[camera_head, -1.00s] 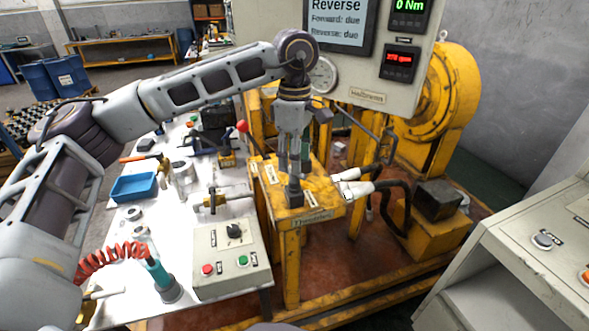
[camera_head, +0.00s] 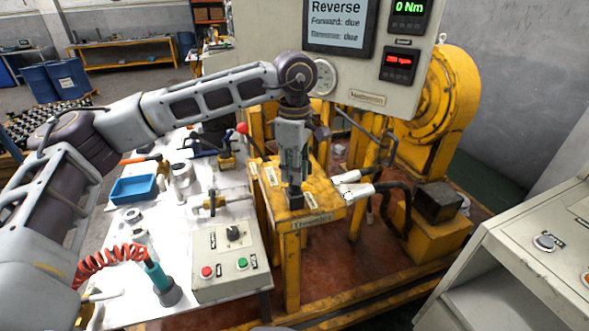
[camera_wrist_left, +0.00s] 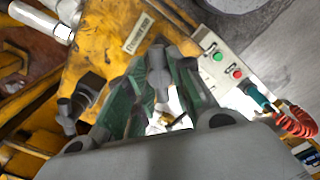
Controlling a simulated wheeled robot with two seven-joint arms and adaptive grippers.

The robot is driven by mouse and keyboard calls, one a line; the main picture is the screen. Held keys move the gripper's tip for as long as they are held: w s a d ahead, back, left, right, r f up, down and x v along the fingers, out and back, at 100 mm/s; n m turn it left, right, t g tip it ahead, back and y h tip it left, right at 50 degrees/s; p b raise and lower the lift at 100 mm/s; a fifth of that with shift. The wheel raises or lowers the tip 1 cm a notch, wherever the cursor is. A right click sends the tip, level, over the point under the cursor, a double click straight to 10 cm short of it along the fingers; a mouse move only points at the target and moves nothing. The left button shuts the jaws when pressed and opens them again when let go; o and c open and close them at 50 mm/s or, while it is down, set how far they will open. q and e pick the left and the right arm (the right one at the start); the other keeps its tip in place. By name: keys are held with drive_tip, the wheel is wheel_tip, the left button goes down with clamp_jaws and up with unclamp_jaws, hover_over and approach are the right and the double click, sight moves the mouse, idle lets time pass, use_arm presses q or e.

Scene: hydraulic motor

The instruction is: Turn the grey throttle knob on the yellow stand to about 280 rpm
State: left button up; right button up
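The yellow stand (camera_head: 268,208) with its "Throttle" label (camera_head: 312,222) is in the middle of the head view. My left gripper (camera_head: 294,189) points straight down onto its top, by the front edge. In the left wrist view, the green-padded fingers of this gripper (camera_wrist_left: 160,72) close around the grey throttle knob (camera_wrist_left: 157,84). The fingers hide most of the knob in the head view. The red rpm display (camera_head: 398,61) reads roughly 280; its last digits are blurred. My right gripper is not in view.
A control box (camera_head: 232,264) with red and green buttons stands left of the stand. White hose fittings (camera_head: 352,190) are close at its right. The instrument panel (camera_head: 369,99) hangs behind. A grey cabinet (camera_head: 497,262) is at the right.

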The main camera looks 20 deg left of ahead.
use_arm(q)
clamp_jaws()
drive_tip(key=shift+n, duration=1.1)
drive_tip(key=o, duration=0.9)
unclamp_jaws()
drive_tip(key=shift+c, duration=0.2)
wheel_tip(320, 180, up, 12)
